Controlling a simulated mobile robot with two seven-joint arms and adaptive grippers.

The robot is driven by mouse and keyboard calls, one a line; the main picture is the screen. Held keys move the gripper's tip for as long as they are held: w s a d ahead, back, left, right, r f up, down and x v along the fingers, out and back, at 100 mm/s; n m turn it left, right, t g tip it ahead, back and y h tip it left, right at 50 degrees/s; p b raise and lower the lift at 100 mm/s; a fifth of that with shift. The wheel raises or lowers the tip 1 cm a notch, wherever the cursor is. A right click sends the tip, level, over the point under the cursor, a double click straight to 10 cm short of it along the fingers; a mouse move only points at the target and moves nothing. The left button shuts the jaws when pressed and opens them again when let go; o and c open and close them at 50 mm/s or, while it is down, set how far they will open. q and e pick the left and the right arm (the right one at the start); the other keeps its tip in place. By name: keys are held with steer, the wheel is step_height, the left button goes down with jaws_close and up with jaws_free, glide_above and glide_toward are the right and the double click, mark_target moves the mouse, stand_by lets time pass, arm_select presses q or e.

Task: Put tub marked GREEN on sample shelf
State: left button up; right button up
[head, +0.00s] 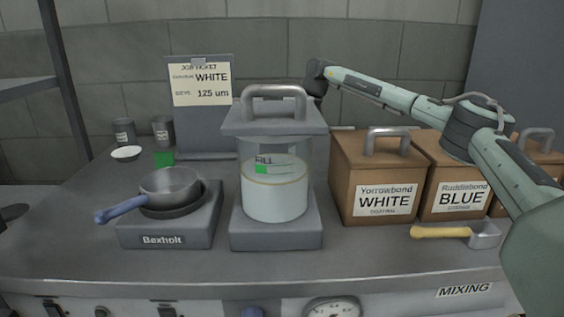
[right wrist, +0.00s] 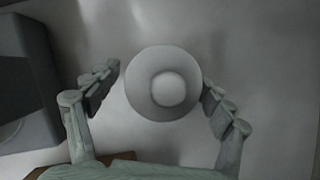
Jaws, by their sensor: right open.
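My right gripper (right wrist: 161,77) is open. Its fingers stand on either side of a pale round object (right wrist: 166,90) with a raised centre, seen from above. I see no gap or contact clearly, and no GREEN marking shows on it. In the head view the right gripper (head: 318,77) is behind the grey hooded mixer (head: 274,121), its fingers hidden. No tub reading GREEN is legible. A small green patch (head: 164,159) lies near two grey canisters at the back left. My left gripper is out of view. Shelf-like metal ledges (head: 25,84) stand at the left edge, unlabelled.
A pan (head: 170,185) sits on the Bexholt base (head: 168,226). Brown boxes marked WHITE (head: 375,173) and BLUE (head: 447,175) line the right. A yellow-handled scoop (head: 440,232) lies before them. The bench front is clear.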

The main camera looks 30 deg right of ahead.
steer(key=shift+w+a+f, duration=0.1)
steer(key=shift+w+f, duration=0.05)
steer(key=shift+f, duration=0.25)
steer(key=shift+c, duration=0.2)
steer(key=c, duration=1.4)
steer(key=shift+r, duration=0.1)
